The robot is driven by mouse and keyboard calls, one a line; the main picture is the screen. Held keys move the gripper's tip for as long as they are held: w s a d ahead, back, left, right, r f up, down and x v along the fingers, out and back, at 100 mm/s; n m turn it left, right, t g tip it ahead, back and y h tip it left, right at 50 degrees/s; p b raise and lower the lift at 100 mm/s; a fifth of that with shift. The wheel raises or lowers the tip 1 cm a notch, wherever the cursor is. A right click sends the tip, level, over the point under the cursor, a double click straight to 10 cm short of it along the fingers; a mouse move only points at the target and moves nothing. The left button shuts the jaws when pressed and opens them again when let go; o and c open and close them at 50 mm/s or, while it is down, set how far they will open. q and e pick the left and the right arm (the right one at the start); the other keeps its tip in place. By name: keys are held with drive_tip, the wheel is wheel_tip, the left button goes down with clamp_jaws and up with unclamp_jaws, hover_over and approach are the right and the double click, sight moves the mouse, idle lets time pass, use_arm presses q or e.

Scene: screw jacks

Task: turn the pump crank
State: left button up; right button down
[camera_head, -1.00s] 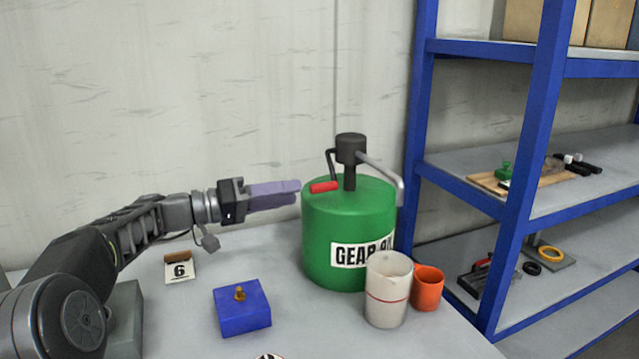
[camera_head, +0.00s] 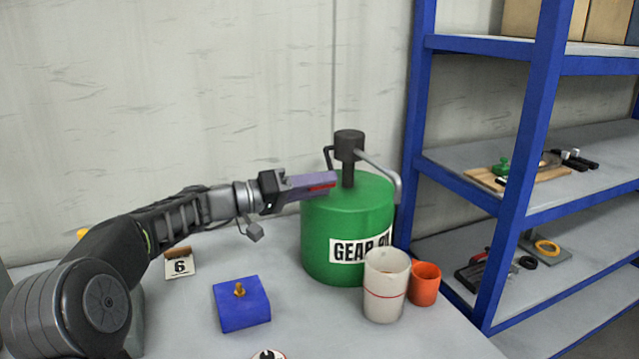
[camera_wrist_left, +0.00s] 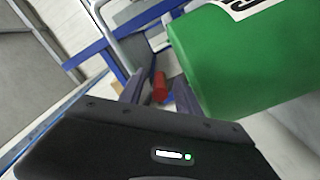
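The green gear oil drum (camera_head: 330,232) stands on the table with a dark pump head (camera_head: 349,147) on top and a grey spout (camera_head: 384,172) bending right. The crank's dark arm (camera_head: 328,158) comes down on the pump's left side to a red handle (camera_head: 320,187). My left gripper (camera_head: 325,182) is at the handle, its purple fingers partly covering it. In the left wrist view the red handle (camera_wrist_left: 160,87) sits between the two fingertips, with gaps at its sides, so the gripper looks open around it. My right gripper is not in view.
A white beaker with a red line (camera_head: 386,290) and an orange cup (camera_head: 425,284) stand in front of the drum. A blue block (camera_head: 241,303) and a number 6 card (camera_head: 180,263) lie on the table at left. A blue-framed shelf (camera_head: 530,170) stands at right.

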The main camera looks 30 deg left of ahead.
use_arm(q)
clamp_jaws()
idle(0.4)
idle(1.0)
